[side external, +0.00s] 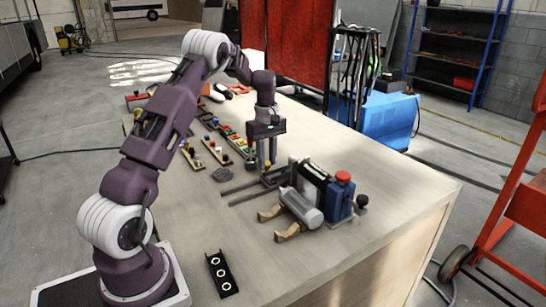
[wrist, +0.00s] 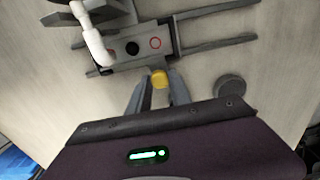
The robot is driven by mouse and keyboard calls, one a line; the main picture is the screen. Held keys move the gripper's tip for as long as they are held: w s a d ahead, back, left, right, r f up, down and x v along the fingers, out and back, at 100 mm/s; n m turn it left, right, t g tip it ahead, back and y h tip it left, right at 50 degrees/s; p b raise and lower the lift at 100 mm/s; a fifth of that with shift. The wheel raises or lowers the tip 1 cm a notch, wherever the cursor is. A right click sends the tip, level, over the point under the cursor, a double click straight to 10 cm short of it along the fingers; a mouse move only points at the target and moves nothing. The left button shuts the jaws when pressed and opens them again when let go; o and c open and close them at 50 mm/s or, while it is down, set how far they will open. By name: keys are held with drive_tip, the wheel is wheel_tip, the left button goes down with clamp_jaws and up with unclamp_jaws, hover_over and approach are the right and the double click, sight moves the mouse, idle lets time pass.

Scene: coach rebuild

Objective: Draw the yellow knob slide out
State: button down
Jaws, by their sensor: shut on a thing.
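The yellow knob (wrist: 159,78) shows between my gripper's fingers in the wrist view. My gripper (wrist: 158,88) is shut on it, one finger on each side. The knob sits at the edge of a grey slide plate (wrist: 125,58), which bears a black round spot and a red ring. The plate lies across two dark parallel rails (wrist: 217,41). In the side view my gripper (side external: 264,166) points down at the slide on the rails (side external: 243,197), left of the dark blue device.
A dark blue block with a red knob (side external: 343,178) and a grey cylinder (side external: 300,207) with wooden handles stand right of the rails. A grey disc (side external: 222,174) lies to the left. A black plate with rings (side external: 221,273) lies in front. Boards with small parts (side external: 215,151) lie behind.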

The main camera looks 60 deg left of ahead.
drive_tip(key=s, duration=1.2)
drive_tip(key=shift+s, duration=0.1)
drive_tip(key=c, duration=1.2)
unclamp_jaws()
drive_tip(key=shift+o, duration=0.2)
wheel_tip(320, 180, up, 7)
drive_tip(key=shift+r, duration=0.1)
